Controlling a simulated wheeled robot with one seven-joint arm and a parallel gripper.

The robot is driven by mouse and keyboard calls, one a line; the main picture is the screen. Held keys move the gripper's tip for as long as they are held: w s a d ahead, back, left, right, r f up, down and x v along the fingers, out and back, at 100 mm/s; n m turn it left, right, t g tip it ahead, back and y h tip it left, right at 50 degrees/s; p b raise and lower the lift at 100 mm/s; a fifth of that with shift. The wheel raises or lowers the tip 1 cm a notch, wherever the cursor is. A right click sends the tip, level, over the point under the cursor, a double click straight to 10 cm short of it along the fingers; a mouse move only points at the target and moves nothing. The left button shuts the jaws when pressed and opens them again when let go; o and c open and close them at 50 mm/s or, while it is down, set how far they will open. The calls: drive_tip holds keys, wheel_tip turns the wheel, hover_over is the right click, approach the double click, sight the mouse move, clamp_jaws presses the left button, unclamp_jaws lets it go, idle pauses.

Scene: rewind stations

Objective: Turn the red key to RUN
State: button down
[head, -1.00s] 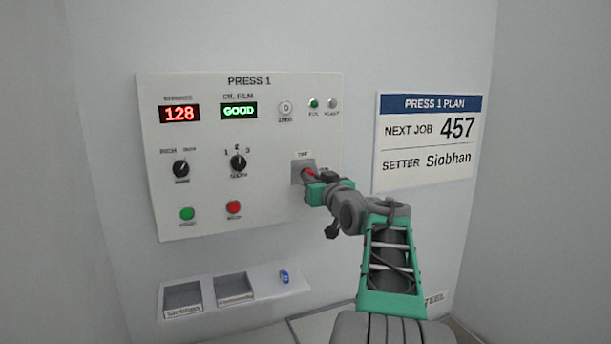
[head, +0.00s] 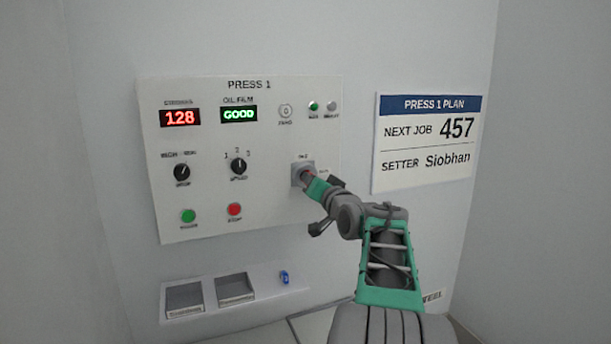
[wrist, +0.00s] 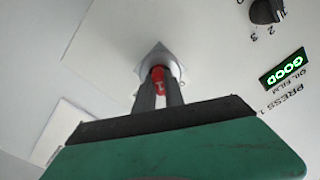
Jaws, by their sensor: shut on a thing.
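The red key (wrist: 158,80) sits in a grey key switch plate (head: 299,169) on the lower right part of the PRESS 1 panel. My gripper (head: 310,179) is at the switch, shut on the red key. In the wrist view its two grey fingers (wrist: 158,92) stand on both sides of the key, and the switch plate (wrist: 160,58) is just beyond them. The wrist view is rolled against the panel. In the head view most of the key and the label on the right of the switch are covered by my gripper, so the key's exact angle is hard to read.
Below, a ledge has two trays and a blue item (head: 284,278). A plan sign (head: 427,143) hangs right.

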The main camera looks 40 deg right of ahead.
drive_tip(key=shift+a+m+p, duration=0.1)
drive_tip(key=shift+m+p, duration=1.65)
drive_tip(key=shift+m, duration=1.55)
drive_tip(key=m+p, duration=0.4)
drive_tip(key=m, duration=0.2)
drive_tip(key=c, duration=1.4)
unclamp_jaws()
drive_tip(key=shift+o, duration=0.3)
